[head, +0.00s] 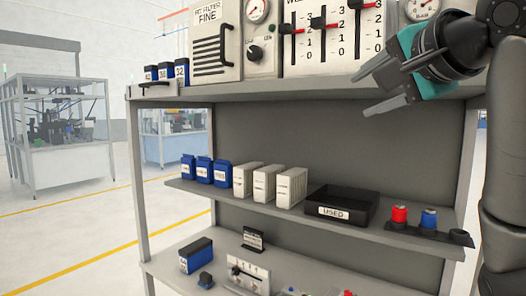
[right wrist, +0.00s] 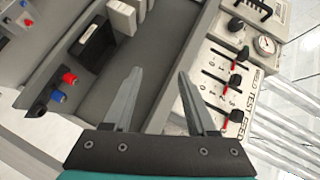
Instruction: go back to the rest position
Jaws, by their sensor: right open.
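My right gripper (head: 369,90) is at the upper right of the head view, in front of the top shelf and the panel with red sliders. Its two grey fingers are apart with nothing between them. In the right wrist view the open fingers (right wrist: 158,80) point toward the shelf unit, with the slider panel (right wrist: 222,75) just right of them. They appear clear of the shelf and the panel. My left gripper is not in either view.
The shelf unit (head: 142,170) fills the middle. Its middle shelf holds blue containers (head: 204,171), white filter blocks (head: 265,183), a black tray marked USED (head: 342,211), and a red cylinder (head: 399,215) beside a blue one (head: 429,219). Open floor (head: 60,235) lies to the left.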

